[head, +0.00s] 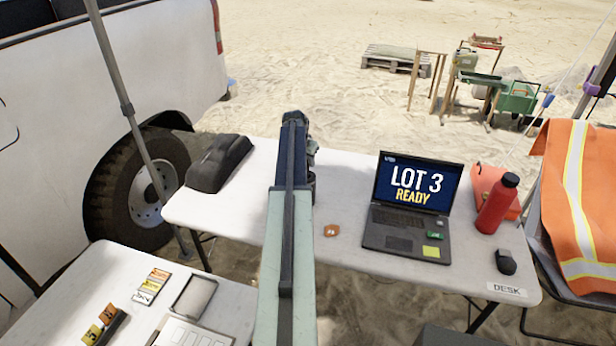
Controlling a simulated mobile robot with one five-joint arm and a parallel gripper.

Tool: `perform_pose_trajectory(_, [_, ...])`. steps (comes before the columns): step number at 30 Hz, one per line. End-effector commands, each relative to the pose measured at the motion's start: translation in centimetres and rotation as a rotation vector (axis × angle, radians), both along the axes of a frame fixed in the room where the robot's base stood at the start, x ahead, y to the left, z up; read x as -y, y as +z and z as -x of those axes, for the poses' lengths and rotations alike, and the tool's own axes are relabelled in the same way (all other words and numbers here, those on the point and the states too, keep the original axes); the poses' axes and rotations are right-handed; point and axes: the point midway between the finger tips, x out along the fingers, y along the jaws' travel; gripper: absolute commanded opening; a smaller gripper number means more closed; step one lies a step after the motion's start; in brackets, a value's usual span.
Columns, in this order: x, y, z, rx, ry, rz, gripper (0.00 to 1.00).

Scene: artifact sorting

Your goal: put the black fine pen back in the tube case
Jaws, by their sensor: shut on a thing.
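My arm reaches forward over the white desk table and covers most of my gripper (312,150); only a grey part shows at the arm's right side. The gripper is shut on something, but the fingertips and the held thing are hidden. I cannot make out the black fine pen anywhere. A small dark upright holder (311,183) stands on the table just right of my arm, partly hidden by it. It may be the tube case, but I cannot tell. I cannot tell whether the gripper touches it.
A nearer table (60,275) holds cards and trays. A truck (150,60) stands left.

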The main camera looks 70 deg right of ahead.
Motion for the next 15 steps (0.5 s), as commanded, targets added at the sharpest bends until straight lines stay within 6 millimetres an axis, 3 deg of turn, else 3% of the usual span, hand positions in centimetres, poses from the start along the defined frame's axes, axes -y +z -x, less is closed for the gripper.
perform_pose_trajectory(7, [0.0,-3.9,0.0,0.000,-0.001,0.000,0.00])
perform_pose_trajectory(15, [0.0,-3.5,0.1,0.000,-0.001,0.000,0.00])
